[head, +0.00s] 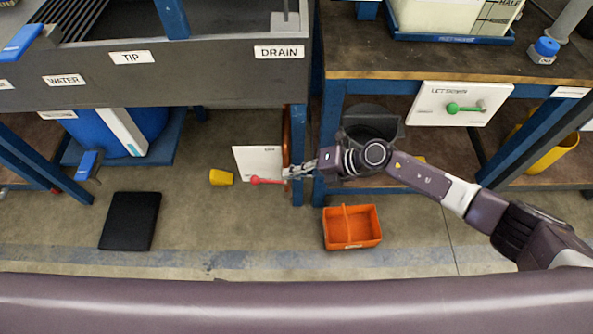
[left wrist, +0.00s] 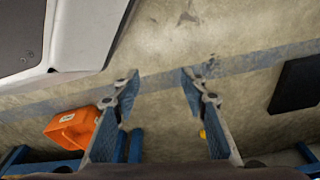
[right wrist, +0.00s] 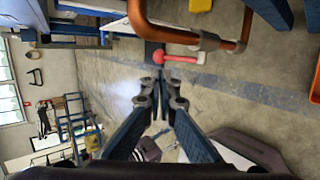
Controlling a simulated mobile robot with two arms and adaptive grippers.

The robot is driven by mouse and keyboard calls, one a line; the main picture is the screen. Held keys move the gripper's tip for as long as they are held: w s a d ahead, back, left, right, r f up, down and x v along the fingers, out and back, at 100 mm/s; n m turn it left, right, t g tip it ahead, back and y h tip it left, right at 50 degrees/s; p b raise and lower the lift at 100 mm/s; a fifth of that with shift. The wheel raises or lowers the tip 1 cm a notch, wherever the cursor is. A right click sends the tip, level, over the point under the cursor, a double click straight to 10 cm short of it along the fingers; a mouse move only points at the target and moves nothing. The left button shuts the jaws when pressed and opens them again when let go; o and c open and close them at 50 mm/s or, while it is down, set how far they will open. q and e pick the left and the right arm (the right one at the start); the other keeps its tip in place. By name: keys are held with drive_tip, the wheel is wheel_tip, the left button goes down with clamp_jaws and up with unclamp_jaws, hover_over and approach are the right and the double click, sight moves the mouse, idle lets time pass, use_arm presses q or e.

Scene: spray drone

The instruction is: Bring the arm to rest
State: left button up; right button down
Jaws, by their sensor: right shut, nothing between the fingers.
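My right arm (head: 447,190) reaches in from the right in the head view, stretched out to the left over the floor. Its gripper (head: 290,173) is shut and empty, just right of a red-handled lever (head: 264,181) by a white panel (head: 256,162). In the right wrist view the fingertips (right wrist: 162,82) are together, and the red knob (right wrist: 158,56) shows just beyond them; I cannot tell whether they touch. My left gripper (left wrist: 160,78) is open and empty over the floor in the left wrist view; it is not seen in the head view.
A copper pipe (right wrist: 180,35) runs close to the right gripper. An orange caddy (head: 352,228), a yellow cup (head: 221,177) and a black mat (head: 130,221) lie on the floor. The grey sink bench (head: 200,65) and the wooden-topped bench (head: 440,62) stand ahead. Floor in front is mostly clear.

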drive_tip(key=shift+v, duration=0.85)
